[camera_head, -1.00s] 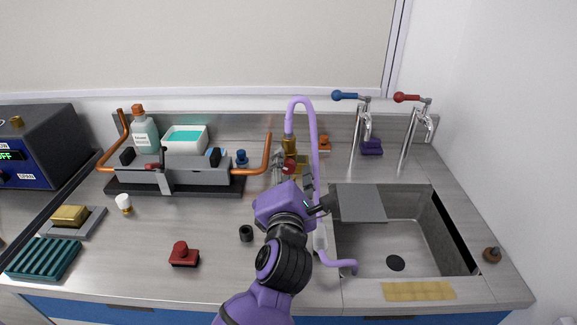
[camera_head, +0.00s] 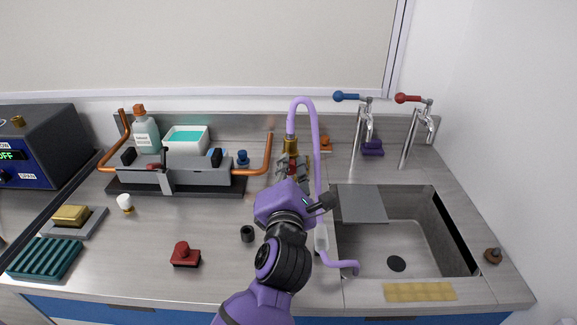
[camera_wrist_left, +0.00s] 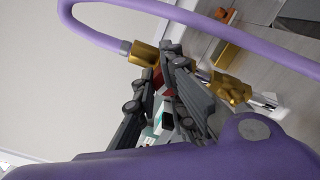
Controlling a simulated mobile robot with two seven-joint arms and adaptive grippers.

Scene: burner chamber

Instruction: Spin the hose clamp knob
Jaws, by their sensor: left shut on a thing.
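My left gripper (camera_head: 291,170) is in front of the upright brass fitting (camera_head: 290,146) at the back of the counter, below the end of the purple hose (camera_head: 302,101). In the left wrist view its dark fingers (camera_wrist_left: 163,66) are closed on the red hose clamp knob (camera_wrist_left: 160,77), which shows only partly between them. In the head view the knob is mostly hidden by the fingers. The wrist view also shows the brass fitting (camera_wrist_left: 144,53) just beyond the fingertips and the purple hose (camera_wrist_left: 87,33) looping from it. My right gripper is not in view.
The hose runs down beside my forearm to the sink's (camera_head: 445,240) left front. Two taps (camera_head: 363,125) stand behind the sink. A grey apparatus with copper pipes (camera_head: 205,172) is left of the gripper. A red-handled block (camera_head: 185,256) and a small black cup (camera_head: 247,233) lie in front.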

